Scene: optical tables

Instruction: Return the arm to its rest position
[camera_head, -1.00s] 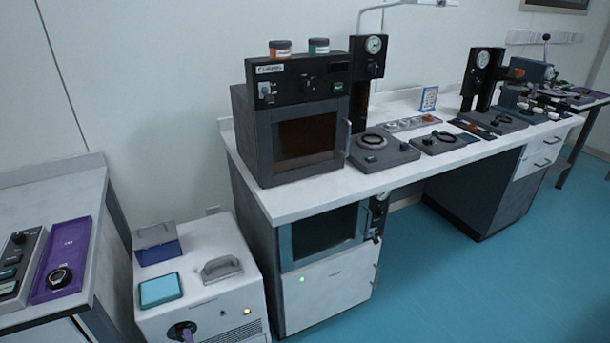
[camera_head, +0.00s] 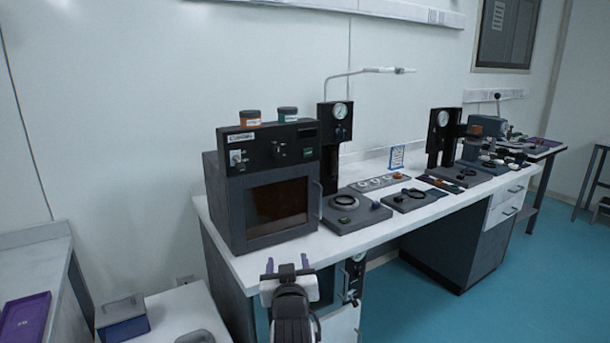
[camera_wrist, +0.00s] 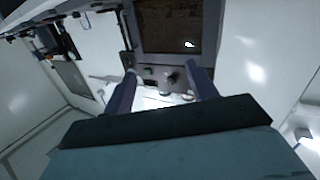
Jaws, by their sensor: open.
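My gripper (camera_head: 287,265) shows at the bottom middle of the head view, in front of the white workbench (camera_head: 375,208). Its two purple fingers point up and are spread apart with nothing between them. In the wrist view my gripper (camera_wrist: 160,92) also shows open and empty, with a finger on each side. Beyond the fingers, the oven's dark window (camera_wrist: 170,25) and its knobbed panel appear upside down. In the head view the grey oven (camera_head: 215,195) stands on the bench behind and left of my gripper.
Gauge stands (camera_head: 330,150) and fixtures stand along the bench to the right. Two jars (camera_head: 288,114) sit on the oven. A white cabinet (camera_head: 165,310) with a blue-grey box (camera_head: 122,320) is at lower left.

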